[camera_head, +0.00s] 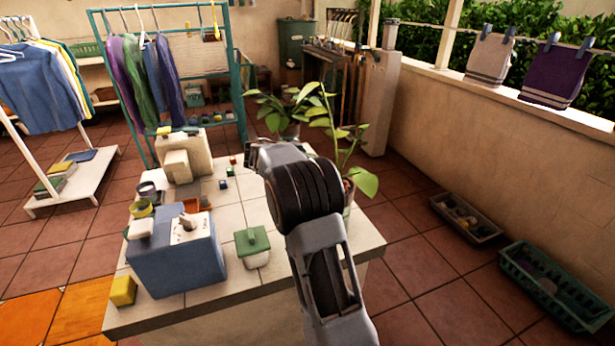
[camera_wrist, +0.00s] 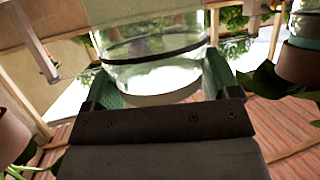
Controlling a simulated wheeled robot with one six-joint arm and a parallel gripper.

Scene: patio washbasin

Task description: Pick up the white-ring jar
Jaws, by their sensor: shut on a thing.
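A clear glass jar (camera_wrist: 150,55) fills the upper middle of the wrist view. It has a dark band around it and a pale, whitish lower end; I cannot tell whether this is the white ring. My gripper (camera_wrist: 158,75) is shut on the jar, with a greenish finger on each side. In the head view my arm reaches over the tiled counter, and the held jar is hidden behind it.
A blue box (camera_head: 177,262), a green-lidded pot (camera_head: 254,250), a yellow block (camera_head: 123,291) and a beige object (camera_head: 184,158) stand on the white-tiled counter (camera_head: 225,290). A potted plant (camera_head: 345,150) is close right of my arm. Baskets (camera_head: 540,285) lie along the right wall.

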